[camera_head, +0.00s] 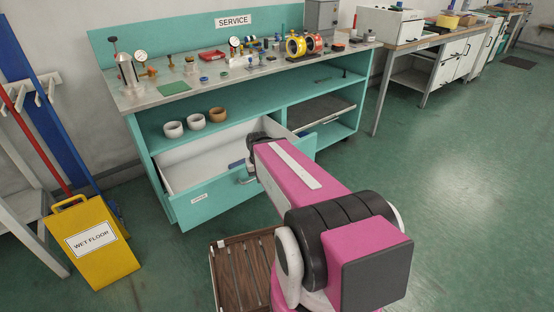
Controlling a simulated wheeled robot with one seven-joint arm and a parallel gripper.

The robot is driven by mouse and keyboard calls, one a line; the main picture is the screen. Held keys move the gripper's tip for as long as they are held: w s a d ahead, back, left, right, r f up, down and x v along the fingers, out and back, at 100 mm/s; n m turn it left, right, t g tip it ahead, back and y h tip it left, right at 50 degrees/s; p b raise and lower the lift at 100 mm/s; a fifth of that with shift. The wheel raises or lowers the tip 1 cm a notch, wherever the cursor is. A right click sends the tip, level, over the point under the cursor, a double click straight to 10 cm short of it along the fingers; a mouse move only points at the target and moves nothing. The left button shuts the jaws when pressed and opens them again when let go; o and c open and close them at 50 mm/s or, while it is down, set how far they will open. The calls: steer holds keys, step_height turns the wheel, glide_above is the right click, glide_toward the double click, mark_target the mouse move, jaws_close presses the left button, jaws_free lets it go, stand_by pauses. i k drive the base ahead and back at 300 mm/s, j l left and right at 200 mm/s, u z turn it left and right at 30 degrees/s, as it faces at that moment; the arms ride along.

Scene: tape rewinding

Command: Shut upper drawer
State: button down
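A teal drawer (215,190) with a white inside stands pulled well out of the left part of the teal workbench (150,142), under the shelf with bowls. Its front carries a small label and a grey handle (246,181). No second drawer can be made out below it. My pink arm reaches over the drawer front and covers its right part. My gripper is at the far end of the arm, by the drawer, with its fingers hidden. A small blue thing (237,164) shows at the drawer's inner side beside the arm.
Several bowls (196,122) stand on the shelf above the drawer. Tools and gauges crowd the worktop. A yellow wet floor sign (92,243) stands at the left. A brown slatted crate (240,272) is on the floor before the drawer. Floor to the right is clear.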

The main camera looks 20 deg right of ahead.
mark_target(199, 179)
steer(key=k+j, duration=0.1)
steer(key=j, duration=0.3)
steer(key=k+j, duration=0.15)
steer(key=j, duration=0.25)
steer(key=k+j+z, duration=0.1)
steer(key=j, duration=0.35)
steer(key=k+j, duration=0.15)
steer(key=j, duration=0.25)
